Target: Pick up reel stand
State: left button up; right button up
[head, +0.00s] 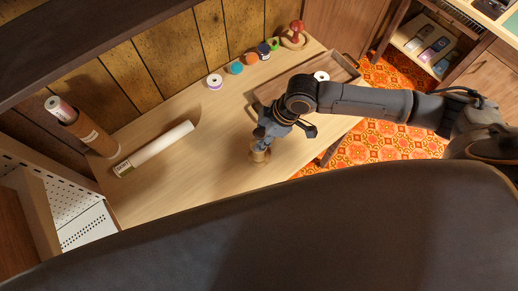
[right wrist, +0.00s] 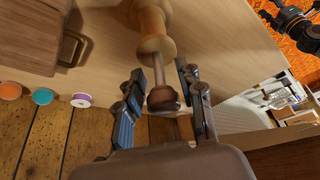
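The reel stand appears to be the turned wooden piece (head: 259,154) standing on the table below my right gripper (head: 268,135). In the right wrist view it shows a pale spool-shaped body (right wrist: 152,28), a thin stem and a rounded brown knob (right wrist: 163,98). My right gripper (right wrist: 165,98) is open, with one finger on each side of the knob and gaps visible on both sides. A dark jointed part at the upper right of the right wrist view looks like my left gripper (right wrist: 297,24); its finger state is unclear.
A wooden tray (head: 346,67) lies behind my right arm. Colored reels (head: 235,68) and a red mushroom-shaped piece (head: 297,27) stand along the back. A white roll (head: 154,148) lies left, near an upright brown tube (head: 90,133). The table between is clear.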

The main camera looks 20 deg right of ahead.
jog(key=shift+x, duration=0.75)
grip_shut()
jog(key=shift+r, duration=0.15)
